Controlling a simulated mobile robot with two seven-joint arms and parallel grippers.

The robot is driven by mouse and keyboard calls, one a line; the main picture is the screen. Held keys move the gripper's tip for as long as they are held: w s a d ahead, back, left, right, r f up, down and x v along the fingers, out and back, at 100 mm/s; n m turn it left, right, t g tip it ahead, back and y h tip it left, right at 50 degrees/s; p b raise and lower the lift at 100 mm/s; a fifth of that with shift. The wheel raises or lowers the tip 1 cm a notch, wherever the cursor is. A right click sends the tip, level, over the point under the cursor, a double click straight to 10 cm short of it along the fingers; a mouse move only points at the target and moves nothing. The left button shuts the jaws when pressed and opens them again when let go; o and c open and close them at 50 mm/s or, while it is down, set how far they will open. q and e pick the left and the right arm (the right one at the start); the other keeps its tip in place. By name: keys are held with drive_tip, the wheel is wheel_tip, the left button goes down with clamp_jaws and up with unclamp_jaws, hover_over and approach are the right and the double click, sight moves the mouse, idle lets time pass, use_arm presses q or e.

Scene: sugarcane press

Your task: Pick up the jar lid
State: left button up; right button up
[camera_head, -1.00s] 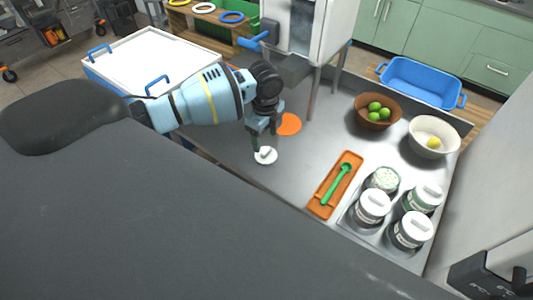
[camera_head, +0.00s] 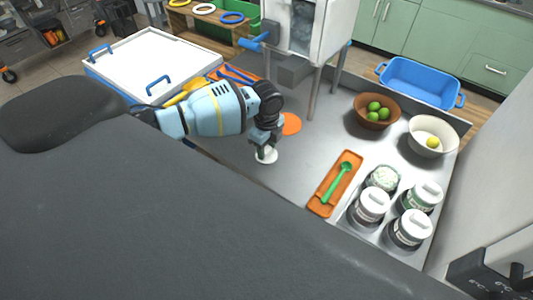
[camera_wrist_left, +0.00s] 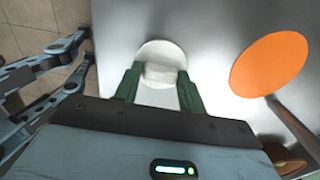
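The jar lid (camera_head: 266,157) is a white disc with a raised grip on top, lying flat on the grey metal table. It also shows in the left wrist view (camera_wrist_left: 160,98), partly behind the fingers. My left gripper (camera_head: 263,148) is down at the lid. In the left wrist view its two green fingers (camera_wrist_left: 158,82) stand apart, one on each side of the lid's raised grip. I cannot tell whether they touch it.
An orange tray (camera_head: 320,207) with a green spoon (camera_head: 338,183) is to the right, beside several jars (camera_head: 371,207) on a metal tray. Bowls (camera_head: 359,119) stand farther back. The press (camera_head: 318,35) rises behind my arm.

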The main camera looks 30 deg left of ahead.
sight(266, 151)
use_arm(q)
drive_tip(key=c, duration=0.5)
drive_tip(key=shift+o, duration=0.2)
drive_tip(key=shift+r, duration=0.15)
drive_tip(key=shift+r, duration=0.6)
drive_tip(key=shift+s+d+r, duration=0.1)
drive_tip(key=shift+s+r, duration=0.1)
drive_tip(key=shift+r, duration=0.35)
drive_tip(key=shift+s+d+r, duration=0.1)
drive_tip(key=shift+s+r, duration=0.05)
drive_tip(key=shift+r, duration=0.35)
drive_tip(key=s+d+r, duration=0.1)
drive_tip(key=s+d, duration=0.6)
drive_tip(key=s, duration=0.7)
drive_tip(key=w+d+r+n, duration=0.1)
drive_tip(key=w+r+n, duration=0.3)
drive_tip(key=r+n, duration=0.8)
drive_tip(key=n, duration=0.6)
drive_tip(key=shift+n, duration=0.4)
drive_tip(key=shift+w+d, duration=0.1)
